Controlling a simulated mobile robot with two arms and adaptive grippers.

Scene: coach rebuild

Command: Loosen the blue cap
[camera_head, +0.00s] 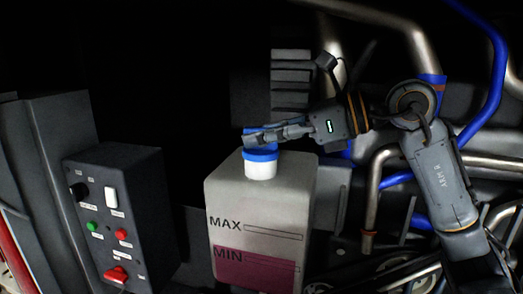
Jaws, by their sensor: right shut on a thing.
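The blue cap (260,156) sits on the white neck (260,171) of a pale reservoir tank (227,190) in the lower middle of the head view. The tank is marked MAX and MIN, and a dark pink liquid shows at the MIN level. My right gripper (268,134) reaches in from the right, at the top of the cap. Its fingers are shut on the cap and hide part of its upper side. My left gripper is not in view.
A dark control box (123,210) with a knob, a white switch and several coloured buttons stands to the left. Metal and blue pipes (490,90) crowd the right side behind my right arm. The upper left is dark.

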